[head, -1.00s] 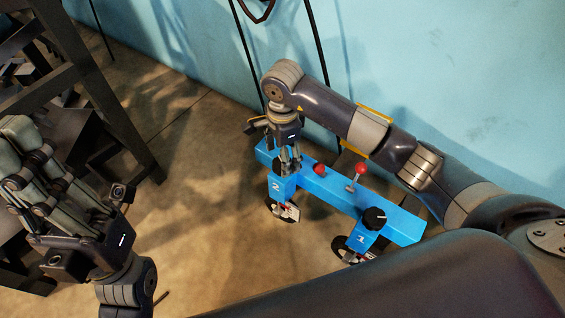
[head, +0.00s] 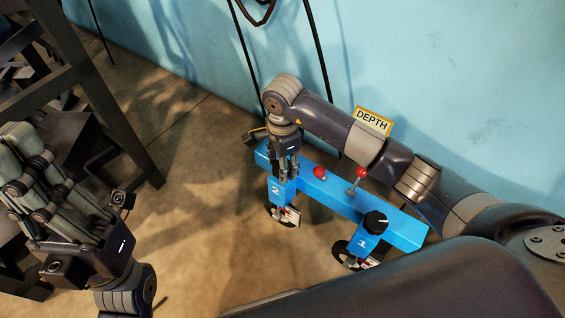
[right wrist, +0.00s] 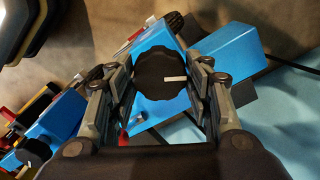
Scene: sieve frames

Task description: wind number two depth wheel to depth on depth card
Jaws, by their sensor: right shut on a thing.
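The number two depth wheel (right wrist: 155,70) is a black scalloped knob on the blue frame. In the right wrist view it sits between the fingers, its white mark pointing right. My right gripper (head: 285,176) is shut on this wheel above the block marked 2 and mostly hides it in the head view. The depth card (head: 372,121), yellow-edged on the wall, shows the word DEPTH; my right arm covers the part below, so no figure can be read. My left gripper (head: 30,170) is at the far left, away from the frame; its opening is unclear.
The blue frame (head: 335,196) carries the number one wheel (head: 375,222), a red-knobbed lever (head: 361,173) and a red button (head: 320,172). Small ground wheels sit below. A dark rack (head: 110,95) stands left. Open floor (head: 200,240) lies between it and the frame.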

